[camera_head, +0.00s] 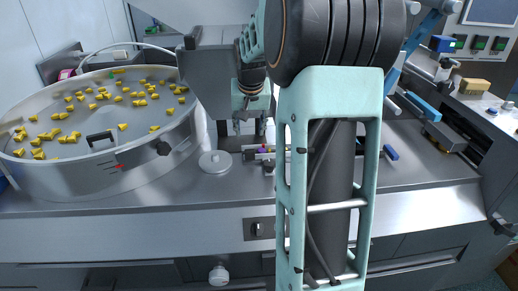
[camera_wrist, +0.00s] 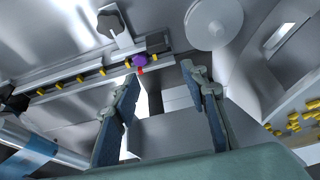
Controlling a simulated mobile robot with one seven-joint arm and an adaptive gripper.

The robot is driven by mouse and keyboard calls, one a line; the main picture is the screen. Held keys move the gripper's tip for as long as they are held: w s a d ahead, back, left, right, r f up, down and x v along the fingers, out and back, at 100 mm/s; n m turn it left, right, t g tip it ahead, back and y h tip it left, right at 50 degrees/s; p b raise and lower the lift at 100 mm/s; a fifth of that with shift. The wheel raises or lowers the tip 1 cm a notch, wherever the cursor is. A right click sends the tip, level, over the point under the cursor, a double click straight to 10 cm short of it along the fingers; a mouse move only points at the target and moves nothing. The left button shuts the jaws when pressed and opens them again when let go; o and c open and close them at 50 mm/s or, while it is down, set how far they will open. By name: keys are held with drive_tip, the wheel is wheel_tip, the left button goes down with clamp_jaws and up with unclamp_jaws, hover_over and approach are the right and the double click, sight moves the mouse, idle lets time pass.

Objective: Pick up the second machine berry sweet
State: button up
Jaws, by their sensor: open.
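A small purple sweet (camera_wrist: 139,60), which looks like the berry one, sits on a narrow rail of the machine in the wrist view, with a bit of red beside it. In the head view a small purple spot (camera_head: 262,149) shows at the rail below my gripper. My gripper (camera_wrist: 160,78) is open and empty; its two fingers are spread apart, with the purple sweet beyond the left fingertip and not between the fingers. In the head view my gripper (camera_head: 250,122) hangs above the worktop, partly beside my arm. I cannot tell which sweet is the second one.
A large round metal bowl (camera_head: 90,182) with many yellow sweets stands at the left. A round metal disc (camera_head: 215,162) lies beside the rail. The rail (camera_wrist: 75,82) carries several yellow pieces. A blue bar (camera_head: 422,106) and machine parts stand at the right.

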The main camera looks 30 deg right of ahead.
sight(262, 150)
drive_tip(key=w+d+f, duration=0.1)
drive_tip(key=d+f, duration=0.1)
drive_tip(key=f, duration=0.2)
drive_tip(key=w+d+f, duration=0.1)
drive_tip(key=d+f, duration=0.1)
drive_tip(key=f, duration=0.2)
drive_tip(key=w+d+f, duration=0.1)
drive_tip(key=d+f, duration=0.1)
drive_tip(key=f, duration=0.2)
drive_tip(key=shift+w+d, duration=0.15)
drive_tip(key=shift+d, duration=0.05)
drive_tip(key=shift+c, duration=0.6)
drive_tip(key=c, duration=0.8)
